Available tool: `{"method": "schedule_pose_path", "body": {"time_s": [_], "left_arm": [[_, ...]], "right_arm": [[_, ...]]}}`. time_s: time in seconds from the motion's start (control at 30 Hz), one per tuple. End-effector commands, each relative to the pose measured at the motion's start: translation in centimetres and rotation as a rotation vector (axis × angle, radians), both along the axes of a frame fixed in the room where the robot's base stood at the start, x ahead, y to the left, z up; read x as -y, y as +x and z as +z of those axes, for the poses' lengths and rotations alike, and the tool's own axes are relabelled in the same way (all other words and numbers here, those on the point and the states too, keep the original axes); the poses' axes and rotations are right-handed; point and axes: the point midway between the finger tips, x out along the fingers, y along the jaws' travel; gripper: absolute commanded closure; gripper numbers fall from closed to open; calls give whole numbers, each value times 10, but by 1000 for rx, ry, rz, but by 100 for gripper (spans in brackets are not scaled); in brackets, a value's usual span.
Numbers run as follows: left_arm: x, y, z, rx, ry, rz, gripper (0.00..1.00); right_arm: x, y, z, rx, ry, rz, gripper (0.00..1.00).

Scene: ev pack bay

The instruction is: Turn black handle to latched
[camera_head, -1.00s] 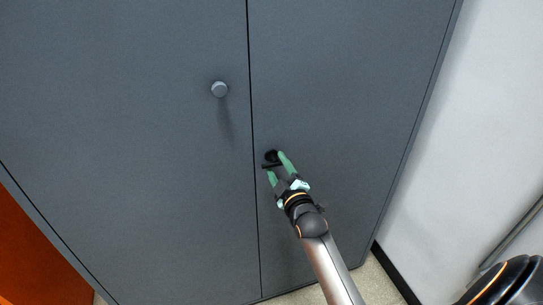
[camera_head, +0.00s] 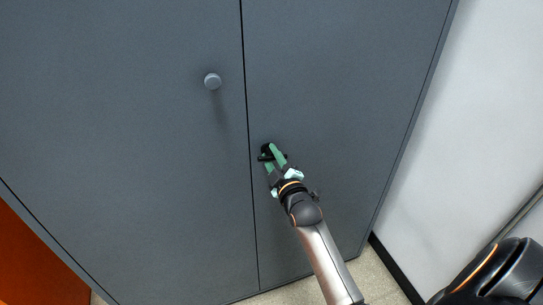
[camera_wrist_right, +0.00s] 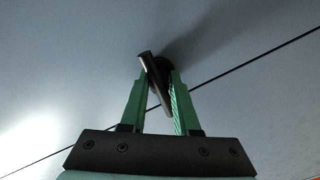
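The black handle (camera_head: 265,149) is a short lever on a round base, on the right grey door beside the seam. My right gripper (camera_head: 271,155) is at it, with its green fingers on either side of the lever. In the right wrist view, the lever (camera_wrist_right: 154,79) runs slantwise between the fingers of my right gripper (camera_wrist_right: 160,78). It seems to touch the left fingertip and, lower down, the right finger, so the gripper looks shut on it. Part of the round base is behind the lever and right fingertip. My left gripper is not in view.
A round grey knob (camera_head: 212,81) sticks out of the left grey door (camera_head: 130,150), up and left of the handle. A white wall (camera_head: 480,120) stands to the right. An orange surface (camera_head: 35,260) shows at the lower left.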

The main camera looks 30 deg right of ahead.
Motion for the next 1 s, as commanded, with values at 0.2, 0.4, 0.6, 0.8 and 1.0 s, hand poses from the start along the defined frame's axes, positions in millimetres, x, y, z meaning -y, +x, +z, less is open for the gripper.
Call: {"method": "schedule_pose_path", "body": {"time_s": [0.2, 0.4, 0.6, 0.8, 1.0], "left_arm": [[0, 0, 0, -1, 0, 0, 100], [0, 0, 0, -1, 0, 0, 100], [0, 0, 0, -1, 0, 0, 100], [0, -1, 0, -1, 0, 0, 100], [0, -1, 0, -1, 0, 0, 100]], "right_arm": [[0, 0, 0, 0, 1, 0, 100], [0, 0, 0, 1, 0, 1, 100], [0, 0, 0, 1, 0, 1, 100], [0, 0, 0, 1, 0, 1, 100], [0, 0, 0, 1, 0, 1, 100]]}}
